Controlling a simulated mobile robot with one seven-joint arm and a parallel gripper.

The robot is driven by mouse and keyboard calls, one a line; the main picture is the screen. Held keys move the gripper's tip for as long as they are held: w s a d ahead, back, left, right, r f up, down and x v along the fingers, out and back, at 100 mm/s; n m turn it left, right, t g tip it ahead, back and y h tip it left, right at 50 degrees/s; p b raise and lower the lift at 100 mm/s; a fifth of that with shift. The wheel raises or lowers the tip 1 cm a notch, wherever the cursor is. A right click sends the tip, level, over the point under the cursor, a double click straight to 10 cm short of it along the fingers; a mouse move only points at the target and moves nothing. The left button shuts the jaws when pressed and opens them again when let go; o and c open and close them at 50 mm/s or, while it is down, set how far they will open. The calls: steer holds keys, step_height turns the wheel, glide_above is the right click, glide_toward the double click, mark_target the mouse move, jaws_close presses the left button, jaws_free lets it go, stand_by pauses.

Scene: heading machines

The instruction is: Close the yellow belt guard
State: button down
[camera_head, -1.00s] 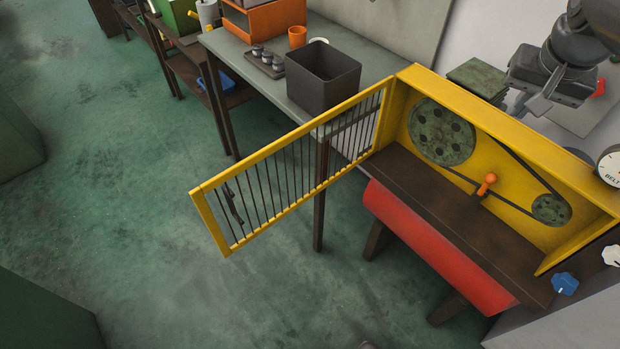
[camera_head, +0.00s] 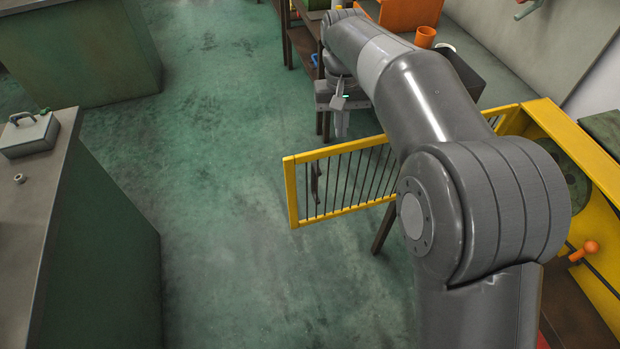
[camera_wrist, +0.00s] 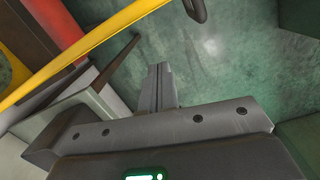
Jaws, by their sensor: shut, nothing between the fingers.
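The yellow belt guard (camera_head: 291,190), a yellow frame with dark bars, stands swung wide open from the yellow housing (camera_head: 548,112) at the right. My arm hides part of its middle and its joint with the housing. My gripper (camera_head: 341,126) is on the far side of the guard in the head view, fingers pointing down, shut and empty. In the wrist view my closed fingers (camera_wrist: 160,85) are apart from the yellow guard rail (camera_wrist: 100,37). A dark curved handle (camera_wrist: 198,10) shows at the top there.
An orange knob (camera_head: 590,247) is on the housing. A bench with an orange cup (camera_head: 426,37) and a dark bin (camera_head: 484,75) stands behind my arm. A cabinet (camera_head: 110,215) is at the left. Open green floor (camera_head: 220,200) lies between it and the guard.

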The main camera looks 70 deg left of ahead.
mark_target(308, 193)
steer(key=s+d+f+n+h, duration=0.1)
steer(key=s+d+f+n, duration=0.15)
steer(key=s, duration=0.75)
steer(key=x, duration=0.8)
steer(key=shift+w+f, duration=0.25)
steer(key=shift+f, duration=0.15)
steer(key=shift+d, duration=0.15)
steer(key=shift+d, duration=0.6)
steer(key=w+d+n, duration=0.2)
steer(key=w+d, duration=0.3)
steer(key=d, duration=0.7)
steer(key=w+d+n+t, duration=0.1)
steer(key=w+d+n, duration=0.2)
steer(key=d, duration=0.9)
steer(key=w+d+n, duration=0.2)
steer(key=w+d, duration=0.5)
steer(key=d, duration=0.6)
steer(key=shift+n+t, duration=0.35)
steer(key=shift+t, duration=0.05)
